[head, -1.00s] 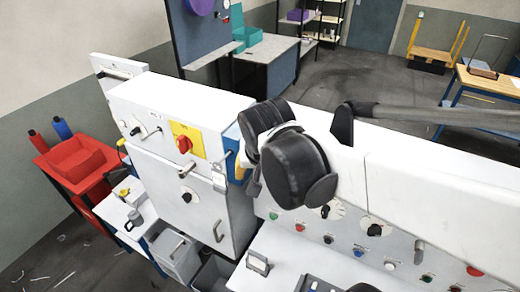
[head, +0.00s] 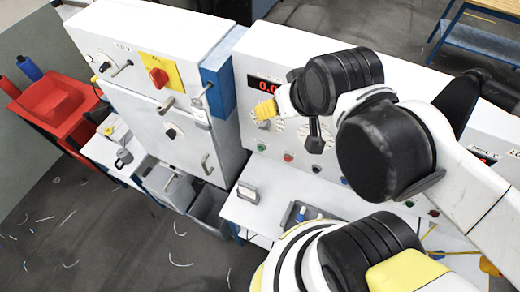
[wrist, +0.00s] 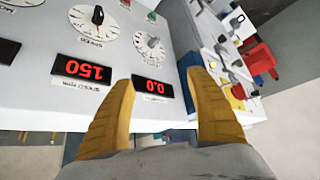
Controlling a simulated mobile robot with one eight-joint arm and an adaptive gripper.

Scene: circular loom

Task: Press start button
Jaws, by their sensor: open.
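A green button (head: 261,147) sits at the left end of the button row on the white control panel (head: 246,108). I cannot read its label. It also shows in the wrist view (wrist: 152,17), beyond a dial and clear of the fingertips. My gripper (head: 266,110) is in front of the panel, above the green button and just below a red number display (head: 264,84). In the wrist view my gripper (wrist: 160,80) has its two yellow fingers wide apart, with nothing between them but the panel and its display.
A red button (head: 288,157) is right of the green one. Dials (wrist: 150,44) lie near the display. A cabinet (head: 150,85) with a red-and-yellow switch (head: 158,76) stands on the left, its blue side (head: 218,90) beside the panel. A white shelf (head: 240,208) juts out below.

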